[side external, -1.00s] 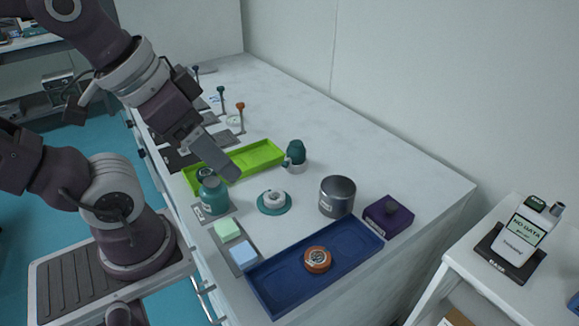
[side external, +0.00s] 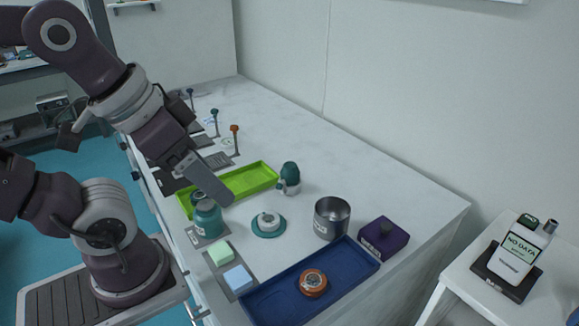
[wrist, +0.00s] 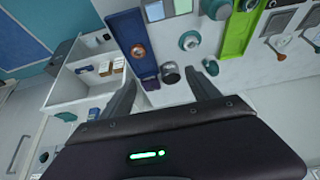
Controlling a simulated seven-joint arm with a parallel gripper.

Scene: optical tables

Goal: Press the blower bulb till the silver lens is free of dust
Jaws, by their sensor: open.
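The silver lens (side external: 268,221) sits on a round teal base in the middle of the table; it also shows in the wrist view (wrist: 190,40). Dust on it is too small to tell. A dark green bulb with a grey lower part, seemingly the blower bulb (side external: 290,175), stands upright behind the lens, beside the green tray; in the wrist view it (wrist: 210,67) is near the right fingertip. My gripper (wrist: 161,77) is open and empty, its fingers wide apart. In the side view its finger hangs above the green tray, left of the bulb, apart from it.
A teal bottle (side external: 207,220) stands left of the lens. A metal cup (side external: 331,218) and a purple box (side external: 384,236) stand to the right. A blue tray (side external: 262,303) holds an orange-ringed lens (side external: 313,283). The green tray (side external: 250,181) lies behind. The table's back right is clear.

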